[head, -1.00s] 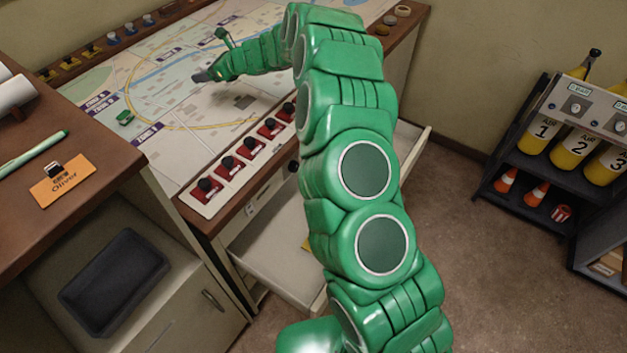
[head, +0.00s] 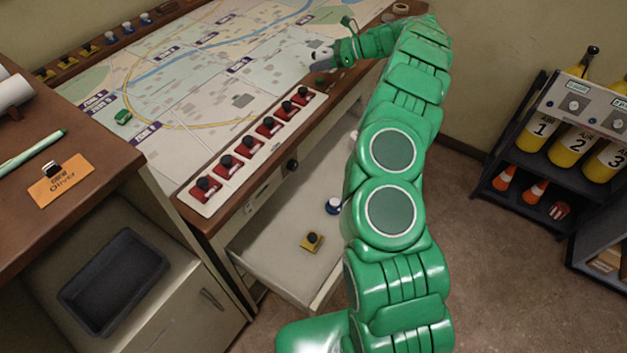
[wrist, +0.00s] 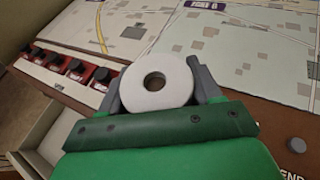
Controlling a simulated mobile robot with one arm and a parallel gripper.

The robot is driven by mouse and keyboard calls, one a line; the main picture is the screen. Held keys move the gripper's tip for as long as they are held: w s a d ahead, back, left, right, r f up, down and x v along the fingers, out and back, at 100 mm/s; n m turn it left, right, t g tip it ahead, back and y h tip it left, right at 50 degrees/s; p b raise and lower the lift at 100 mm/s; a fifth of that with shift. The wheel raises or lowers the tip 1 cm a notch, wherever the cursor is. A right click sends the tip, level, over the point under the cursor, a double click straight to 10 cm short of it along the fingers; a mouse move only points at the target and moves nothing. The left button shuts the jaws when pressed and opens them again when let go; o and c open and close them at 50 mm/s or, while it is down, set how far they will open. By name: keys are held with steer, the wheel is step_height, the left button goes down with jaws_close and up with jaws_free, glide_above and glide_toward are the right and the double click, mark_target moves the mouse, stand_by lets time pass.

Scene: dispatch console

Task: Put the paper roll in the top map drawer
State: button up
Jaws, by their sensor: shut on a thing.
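The paper roll (wrist: 157,84) is white with a round hole through its middle. It sits between the two grey fingers of my gripper (wrist: 155,80) in the wrist view, and the fingers are shut on it. In the head view my gripper (head: 319,60) is over the right part of the map table, near its front edge, with the roll showing small and pale. The top map drawer (head: 268,262) is pulled out below the table's front edge. It holds a yellow piece (head: 312,241) and a blue-and-white piece (head: 333,205). My arm hides its right part.
A row of red switches (head: 248,147) runs along the table's front edge above the drawer. A brown desk (head: 100,185) with a white roll (head: 12,92), a pen and an orange name card stands at left. A rack of yellow cylinders (head: 540,130) stands at right.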

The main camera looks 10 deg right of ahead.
steer(key=shift+s+d+f+n+g, duration=1.4)
steer(key=shift+s+d+f, duration=0.85)
steer(key=shift+d, duration=2.6)
steer(key=m+t, duration=0.1)
steer(key=t, duration=0.1)
glide_above(276, 247)
step_height(276, 247, down, 20)
steer(key=shift+y, duration=0.3)
steer(key=shift+f, duration=4)
